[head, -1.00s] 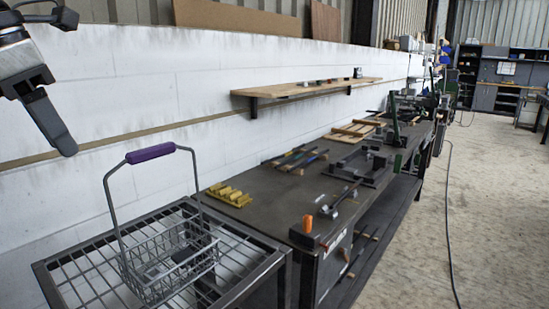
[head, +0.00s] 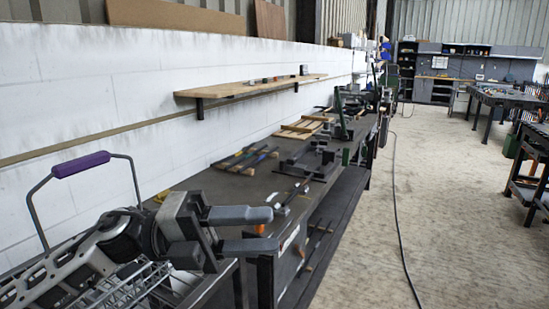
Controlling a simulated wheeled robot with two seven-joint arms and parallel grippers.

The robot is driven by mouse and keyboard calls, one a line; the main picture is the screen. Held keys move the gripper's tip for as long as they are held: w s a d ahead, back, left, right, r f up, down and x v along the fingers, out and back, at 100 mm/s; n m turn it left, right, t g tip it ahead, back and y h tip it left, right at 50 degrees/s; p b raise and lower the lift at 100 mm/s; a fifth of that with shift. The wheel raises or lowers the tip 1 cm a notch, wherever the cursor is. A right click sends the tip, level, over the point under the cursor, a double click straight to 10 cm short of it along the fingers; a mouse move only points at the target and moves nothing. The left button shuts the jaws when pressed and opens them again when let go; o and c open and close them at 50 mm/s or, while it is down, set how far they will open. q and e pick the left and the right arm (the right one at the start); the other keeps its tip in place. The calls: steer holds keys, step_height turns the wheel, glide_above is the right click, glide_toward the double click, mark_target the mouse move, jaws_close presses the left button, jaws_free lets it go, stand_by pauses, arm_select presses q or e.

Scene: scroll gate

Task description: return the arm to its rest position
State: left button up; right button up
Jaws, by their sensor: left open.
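My left gripper (head: 262,231) is open, with its two dark fingers pointing right and nothing between them. It is in front of the near end of the dark workbench in the head view. My left arm comes in from the lower left and passes in front of a wire basket (head: 125,288), hiding much of it. The basket's purple handle (head: 81,164) stands up behind the arm. My right gripper is not in view.
The long dark workbench (head: 222,187) runs along the white wall, with several tools and wooden pieces on it. A wooden shelf (head: 250,86) is on the wall above. The concrete floor (head: 450,220) on the right is open, with a dark cable (head: 396,210) along it. Other tables (head: 497,98) stand at right.

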arm_select(q)
steer(key=w+a+f+n+t+y, duration=0.2)
steer(key=a+f+n+t+y, duration=0.15)
steer(key=f+n+t, duration=0.85)
steer(key=w+a+f+n+t+y, duration=0.3)
steer(key=f+n+t, duration=0.35)
steer(key=n, duration=0.85)
steer(key=s+a+f+n+g+y, duration=0.3)
steer(key=s+f+n+y, duration=0.2)
steer(key=s+f, duration=0.3)
steer(key=s+a+f+n+g+y, duration=0.3)
steer(key=s+f, duration=0.6)
steer(key=f, duration=0.6)
steer(key=n+y, duration=0.2)
steer(key=shift+a+f+n, duration=0.15)
steer(key=shift+f+n, duration=0.15)
steer(key=shift+g, duration=0.25)
steer(key=shift+c, duration=0.6)
steer(key=shift+a, duration=0.1)
